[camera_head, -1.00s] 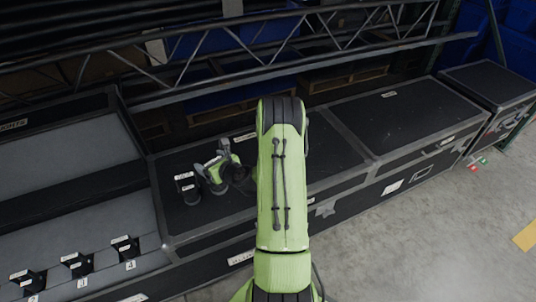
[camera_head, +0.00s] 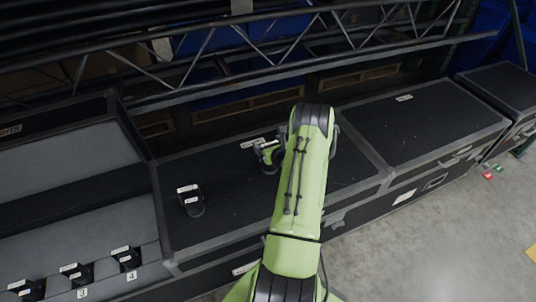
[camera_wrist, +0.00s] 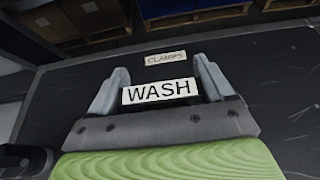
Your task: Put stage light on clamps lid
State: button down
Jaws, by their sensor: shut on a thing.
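My gripper (camera_wrist: 161,66) is shut on a dark stage light with a white WASH label (camera_wrist: 160,91). The light's body is mostly hidden between the fingers. In the head view my gripper (camera_head: 268,154) is over the back middle of the black clamps lid (camera_head: 228,218), partly hidden by my arm. The lid's CLAMPS label (camera_wrist: 166,58) lies just beyond the fingertips in the wrist view. I cannot tell whether the held light touches the lid. Another dark light (camera_head: 190,200) with white labels stands on the lid's left part.
An open case (camera_head: 70,195) at the left holds several labelled lights in a row, with number tags 3 and 4. Another closed black case (camera_head: 420,125) stands at the right. A metal truss (camera_head: 280,55) runs behind the cases.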

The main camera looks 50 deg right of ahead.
jog(key=shift+f+b, duration=0.3)
jog(key=shift+f, duration=1.15)
jog(key=shift+f, duration=0.15)
grip_release()
jog(key=shift+a+f, duration=0.1)
